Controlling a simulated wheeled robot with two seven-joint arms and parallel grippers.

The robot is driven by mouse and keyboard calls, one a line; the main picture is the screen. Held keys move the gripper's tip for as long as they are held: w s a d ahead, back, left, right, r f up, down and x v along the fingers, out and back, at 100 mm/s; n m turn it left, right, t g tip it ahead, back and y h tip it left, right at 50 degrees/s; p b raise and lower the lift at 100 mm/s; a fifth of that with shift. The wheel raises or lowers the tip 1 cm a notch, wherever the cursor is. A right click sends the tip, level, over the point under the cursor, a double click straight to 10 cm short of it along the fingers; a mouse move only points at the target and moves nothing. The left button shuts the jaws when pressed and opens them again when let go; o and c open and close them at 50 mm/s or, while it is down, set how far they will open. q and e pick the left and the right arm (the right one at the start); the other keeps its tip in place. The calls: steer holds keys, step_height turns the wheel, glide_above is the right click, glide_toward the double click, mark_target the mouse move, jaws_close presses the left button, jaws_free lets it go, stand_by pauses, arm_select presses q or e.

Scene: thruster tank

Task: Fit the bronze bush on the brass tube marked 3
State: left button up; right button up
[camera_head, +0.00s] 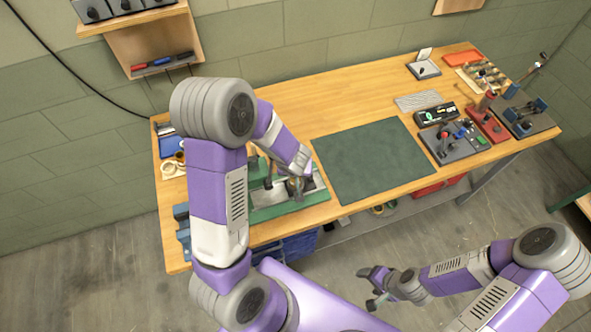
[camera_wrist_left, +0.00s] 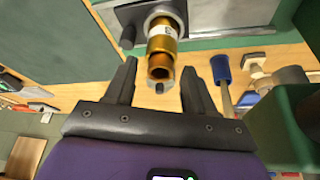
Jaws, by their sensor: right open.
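In the left wrist view, a gold-coloured brass tube (camera_wrist_left: 163,44) with a white label stands out from a grey collar. The mark on the label is too small to read. At its near end is a darker, orange-brown hollow ring (camera_wrist_left: 160,67); I cannot tell whether it is the bronze bush or the tube's own end. My left gripper (camera_wrist_left: 162,75) is open, one finger on each side of that end, with visible gaps. In the head view my left gripper (camera_head: 298,188) is over the green fixture (camera_head: 290,206), hiding the tube. My right gripper (camera_head: 372,285) is open and empty, off the bench's front edge.
A dark green mat (camera_head: 370,158) lies clear in the middle of the wooden bench (camera_head: 300,105). Fixtures, a black meter (camera_head: 435,115) and trays crowd the right end. Rings (camera_head: 172,168) and a blue tray (camera_head: 170,146) lie at the left end. A blue-handled tool (camera_wrist_left: 222,75) is beside my left gripper.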

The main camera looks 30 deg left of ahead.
arm_select(q)
steer(key=p+v, duration=0.4)
steer(key=v, duration=0.3)
steer(key=shift+r+p, duration=0.25)
steer(key=shift+p, duration=0.1)
steer(key=shift+s+d, duration=0.1)
stand_by(0.5)
